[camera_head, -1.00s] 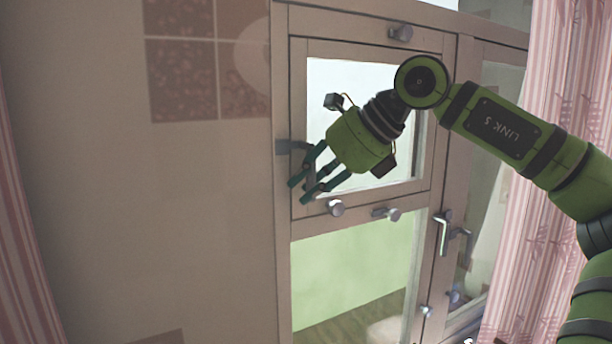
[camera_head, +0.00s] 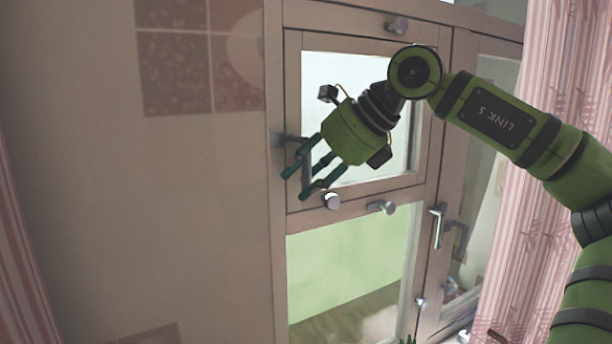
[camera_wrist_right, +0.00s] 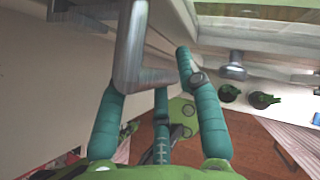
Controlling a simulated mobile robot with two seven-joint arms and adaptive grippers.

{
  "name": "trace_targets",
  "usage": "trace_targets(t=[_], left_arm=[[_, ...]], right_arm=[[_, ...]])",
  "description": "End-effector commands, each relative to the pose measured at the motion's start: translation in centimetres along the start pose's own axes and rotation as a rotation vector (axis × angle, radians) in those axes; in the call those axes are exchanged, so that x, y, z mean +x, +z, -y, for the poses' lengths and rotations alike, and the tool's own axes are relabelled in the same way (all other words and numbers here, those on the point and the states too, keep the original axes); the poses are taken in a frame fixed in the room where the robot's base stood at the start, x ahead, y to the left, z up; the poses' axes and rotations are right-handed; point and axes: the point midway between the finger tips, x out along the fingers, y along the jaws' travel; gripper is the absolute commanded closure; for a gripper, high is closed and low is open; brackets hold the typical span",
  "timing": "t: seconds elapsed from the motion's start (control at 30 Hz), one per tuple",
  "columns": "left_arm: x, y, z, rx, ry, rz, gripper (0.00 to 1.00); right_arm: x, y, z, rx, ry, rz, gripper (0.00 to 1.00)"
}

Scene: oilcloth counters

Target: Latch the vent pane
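The vent pane (camera_head: 349,72) is the small upper window, in a wood-coloured frame, and looks about flush with the larger frame around it. In the right wrist view the handle (camera_wrist_right: 131,45) is a bent metal bar reaching between my teal fingers. My right gripper (camera_head: 295,187) is at the handle with its fingers apart, on both sides of the bar; I see no firm grip. The gripper and wrist hide part of the pane and handle. My left gripper is not in view.
A tall casement with a lever handle (camera_head: 438,226) is at the right, beside a pink striped curtain (camera_head: 550,60). Potted plants (camera_wrist_right: 229,93) stand below.

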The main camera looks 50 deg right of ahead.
Motion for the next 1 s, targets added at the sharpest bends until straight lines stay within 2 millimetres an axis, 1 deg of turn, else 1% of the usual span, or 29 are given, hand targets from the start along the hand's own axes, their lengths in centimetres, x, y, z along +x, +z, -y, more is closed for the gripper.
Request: trace_targets(t=[0.17,0.4,0.5,0.6,0.77,1.0], left_arm=[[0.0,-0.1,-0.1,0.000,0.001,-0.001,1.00],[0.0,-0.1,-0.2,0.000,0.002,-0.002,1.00],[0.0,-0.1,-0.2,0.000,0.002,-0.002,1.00],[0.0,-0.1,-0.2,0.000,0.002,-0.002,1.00],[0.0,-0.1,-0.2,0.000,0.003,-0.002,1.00],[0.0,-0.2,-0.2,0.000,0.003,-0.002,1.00]], right_arm=[[-2.3,0.1,0.0,0.000,-0.003,0.005,0.65],[-7.5,0.1,0.0,-0.001,-0.004,0.004,0.65],[-9.3,0.1,0.0,0.000,-0.004,0.004,0.65],[-10.7,0.1,0.0,-0.001,-0.004,0.001,0.65],[-11.8,0.0,-0.1,-0.002,-0.003,0.000,0.65],[-11.9,0.0,-0.1,-0.002,-0.002,0.000,0.65]])
